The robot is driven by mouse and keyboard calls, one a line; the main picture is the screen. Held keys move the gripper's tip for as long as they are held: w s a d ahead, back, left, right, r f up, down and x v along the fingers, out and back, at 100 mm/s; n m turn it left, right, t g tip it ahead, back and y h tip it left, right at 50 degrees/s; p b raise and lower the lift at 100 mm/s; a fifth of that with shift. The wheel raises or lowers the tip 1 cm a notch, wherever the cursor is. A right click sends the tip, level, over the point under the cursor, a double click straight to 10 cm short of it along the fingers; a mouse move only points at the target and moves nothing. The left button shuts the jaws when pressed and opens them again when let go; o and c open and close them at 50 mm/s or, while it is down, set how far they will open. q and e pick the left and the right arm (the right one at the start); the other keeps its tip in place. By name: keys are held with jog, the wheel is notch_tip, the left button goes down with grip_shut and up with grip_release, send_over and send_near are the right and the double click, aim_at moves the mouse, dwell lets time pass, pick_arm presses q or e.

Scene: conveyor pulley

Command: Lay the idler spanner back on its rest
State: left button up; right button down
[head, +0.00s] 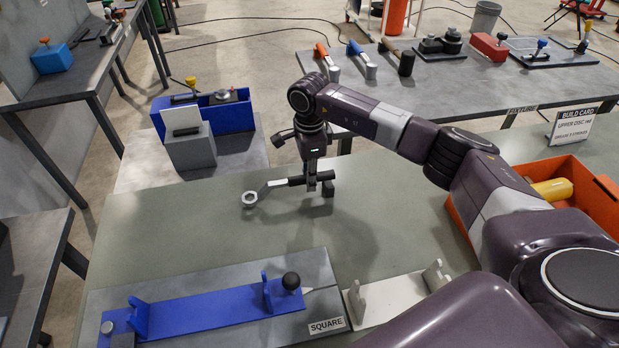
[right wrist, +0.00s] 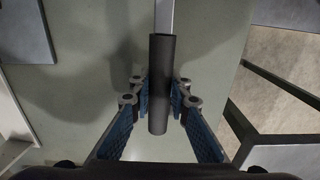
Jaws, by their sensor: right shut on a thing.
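The spanner has a grey shaft ending in a ring (head: 249,200) and a black handle (right wrist: 159,90). My right gripper (head: 318,187) is shut on the black handle, with the ring end pointing left in the head view. The spanner appears to be a little above the green-grey bench top. A pale plate (head: 393,302) with two notched uprights, which looks like the rest, lies at the front, right of the blue fixture. No spanner lies in it. My left gripper is not in view.
A blue fixture (head: 205,308) with a black knob sits at the front left, beside a SQUARE label (head: 327,325). An orange bin (head: 597,195) with a yellow item stands right. A blue box (head: 230,115) and grey block stand behind left. The bench middle is clear.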

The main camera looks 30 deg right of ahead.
dwell(0.3)
jog(key=shift+f+b, duration=0.9)
jog(key=shift+f, duration=0.05)
dwell(0.3)
jog(key=c, duration=1.7)
grip_release()
jog(key=shift+c, duration=0.2)
jog(key=shift+s, duration=0.1)
jog(key=shift+r+p, duration=2.4)
jog(key=shift+r, duration=1.65)
jog(key=shift+f, duration=0.1)
